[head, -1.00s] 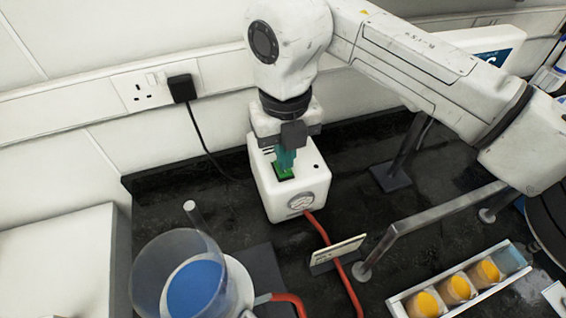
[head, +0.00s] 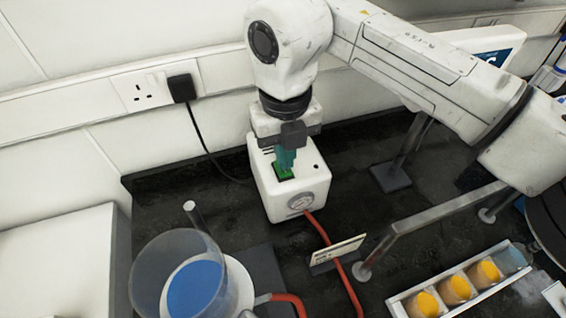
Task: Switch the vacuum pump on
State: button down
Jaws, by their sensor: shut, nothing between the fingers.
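The vacuum pump (head: 282,205) is a white box on the dark bench in the middle of the head view. It has a round gauge on its front and a red hose from its lower front. A green switch (head: 284,174) sits on its top. My gripper (head: 285,168) points down with its teal fingers together and empty. The fingertips are at the switch and seem to touch it. They hide part of it, so I cannot tell its exact position.
A clear funnel with blue contents (head: 190,283) stands at the front left. A small card (head: 338,252) and a metal rail (head: 445,212) are right of the pump. A tray of orange-filled containers (head: 458,290) lies at the front right. A black plug (head: 182,89) is in the wall socket.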

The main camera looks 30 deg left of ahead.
jog(key=shift+f+b, duration=0.55)
jog(key=shift+f, duration=0.45)
dwell(0.8)
jog(key=shift+r, duration=0.15)
jog(key=shift+r+p, duration=2.2)
jog(key=shift+r, duration=1.2)
